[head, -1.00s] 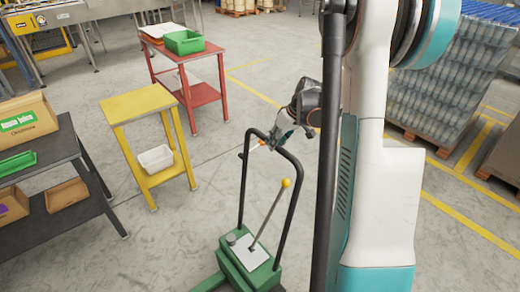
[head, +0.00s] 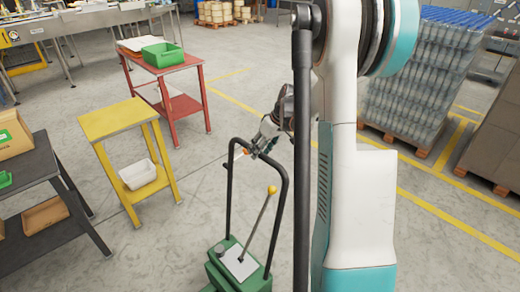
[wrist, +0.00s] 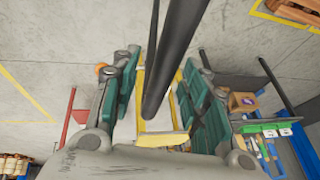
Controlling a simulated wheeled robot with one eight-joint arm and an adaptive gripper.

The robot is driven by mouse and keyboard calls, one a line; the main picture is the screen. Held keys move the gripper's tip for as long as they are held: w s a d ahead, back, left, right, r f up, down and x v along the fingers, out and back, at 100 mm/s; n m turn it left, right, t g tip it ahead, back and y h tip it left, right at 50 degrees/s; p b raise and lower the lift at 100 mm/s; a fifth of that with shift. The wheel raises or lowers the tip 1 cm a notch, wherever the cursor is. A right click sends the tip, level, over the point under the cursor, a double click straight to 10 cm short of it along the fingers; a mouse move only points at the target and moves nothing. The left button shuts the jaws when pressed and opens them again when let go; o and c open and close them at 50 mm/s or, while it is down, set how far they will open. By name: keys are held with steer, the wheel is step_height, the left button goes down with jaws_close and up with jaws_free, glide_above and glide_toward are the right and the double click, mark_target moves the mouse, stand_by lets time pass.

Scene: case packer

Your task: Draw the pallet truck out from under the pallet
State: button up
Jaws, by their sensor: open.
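The pallet truck has a green base (head: 240,268) with a pale top plate. A black hoop handle (head: 230,190) stands upright from it, and a thin lever with a yellow knob (head: 272,190) rises inside the hoop. My gripper (head: 255,147) is at the top bar of the hoop. In the wrist view the black handle bar (wrist: 175,60) runs between the two spread green fingers of my gripper (wrist: 160,95); I cannot tell whether either touches it. The truck's forks are out of view. A wooden pallet (head: 400,137) under wrapped bottles stands at the right.
A yellow table (head: 112,118) with a white bin (head: 137,174) on its lower shelf stands left of the truck. A dark table (head: 35,175) is at far left, and a red table (head: 165,62) with a green crate is behind. Grey floor with yellow lines is open behind the truck.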

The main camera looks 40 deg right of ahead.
steer(key=v, duration=1.2)
stand_by(0.3)
